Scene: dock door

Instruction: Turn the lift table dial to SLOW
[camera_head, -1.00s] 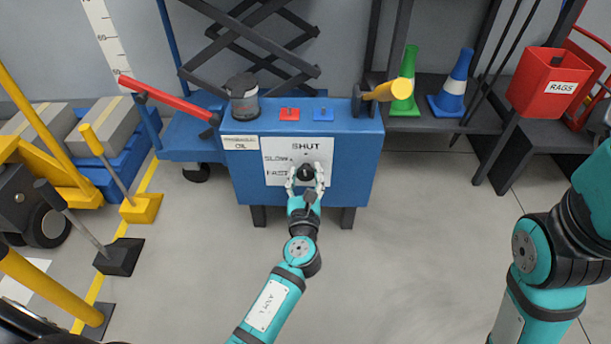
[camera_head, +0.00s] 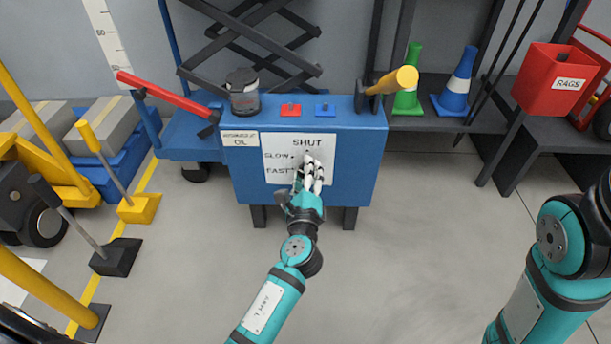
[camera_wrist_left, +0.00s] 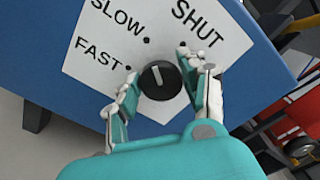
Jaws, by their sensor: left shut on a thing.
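The dial (camera_wrist_left: 160,82) is a round black knob with a white line, on a white label plate (camera_wrist_left: 95,60) marked SHUT, SLOW and FAST. In the left wrist view the white line points up and slightly left, roughly at the dot beside SLOW. My left gripper (camera_wrist_left: 162,88) has one finger on each side of the dial and is shut on it. In the head view the left gripper (camera_head: 311,180) looks rolled over and its fingers hide the dial. My right arm shows at the right edge; its gripper is out of view.
The plate is on the front of a blue cabinet (camera_head: 350,160). A red button (camera_head: 290,110), a blue button (camera_head: 325,110), a dark-lidded jar (camera_head: 243,92) and a yellow-ended lever (camera_head: 395,82) are on top. A red-handled lever (camera_head: 165,92) is left. The floor in front is clear.

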